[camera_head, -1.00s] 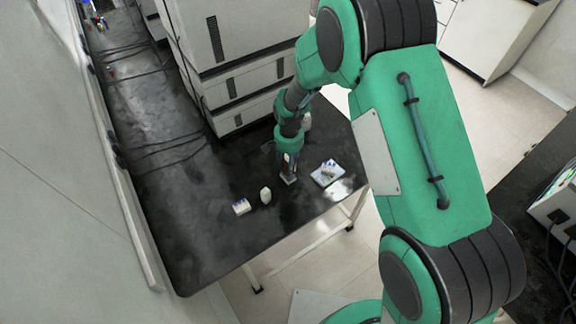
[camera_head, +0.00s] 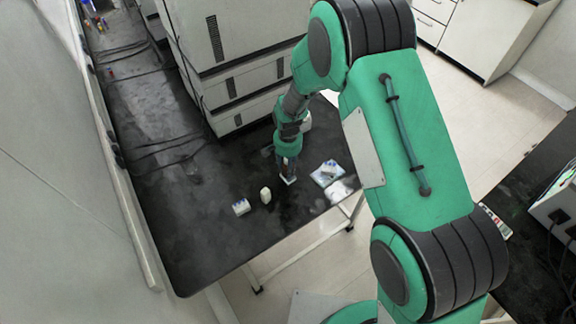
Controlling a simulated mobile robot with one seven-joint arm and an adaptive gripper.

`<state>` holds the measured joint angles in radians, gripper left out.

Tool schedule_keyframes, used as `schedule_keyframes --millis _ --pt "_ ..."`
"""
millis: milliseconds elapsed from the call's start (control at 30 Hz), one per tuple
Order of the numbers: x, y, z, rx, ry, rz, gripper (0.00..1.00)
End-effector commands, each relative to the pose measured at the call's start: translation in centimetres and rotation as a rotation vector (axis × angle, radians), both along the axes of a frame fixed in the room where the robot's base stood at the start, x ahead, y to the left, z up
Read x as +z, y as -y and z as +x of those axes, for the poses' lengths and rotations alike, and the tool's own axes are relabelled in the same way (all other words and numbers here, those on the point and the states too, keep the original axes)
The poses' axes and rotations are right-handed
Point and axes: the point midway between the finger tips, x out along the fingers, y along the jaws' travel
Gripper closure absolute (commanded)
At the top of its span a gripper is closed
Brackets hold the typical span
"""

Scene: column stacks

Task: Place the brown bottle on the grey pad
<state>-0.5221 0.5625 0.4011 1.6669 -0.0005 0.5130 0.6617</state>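My gripper (camera_head: 287,170) points down over the dark table, close above or touching a small pale grey square (camera_head: 289,179), which may be the grey pad. The fingers are small and dark at this distance, and I cannot tell whether they are open or shut. I cannot make out the brown bottle; it may be hidden by my gripper or wrist.
On the black table (camera_head: 200,240), a white box (camera_head: 241,207) and a small white bottle (camera_head: 265,195) stand left of my gripper. A pale flat item with small things on it (camera_head: 327,174) lies to the right. Large white instruments (camera_head: 240,60) stand behind.

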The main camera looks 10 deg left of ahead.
Motion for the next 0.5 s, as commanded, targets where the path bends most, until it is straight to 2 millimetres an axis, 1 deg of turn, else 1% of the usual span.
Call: schedule_keyframes --millis 200,367,400,467,500 --pt "0.11 -0.03 0.07 0.000 0.001 0.001 0.91" --pt "-0.23 -0.03 0.05 0.000 0.001 0.001 0.91" --pt "-0.24 -0.02 0.03 0.000 0.001 0.001 0.56" --pt "-0.20 -0.02 0.04 0.000 0.001 0.001 0.44" --pt "-0.20 -0.02 0.03 0.000 0.001 0.001 0.41"
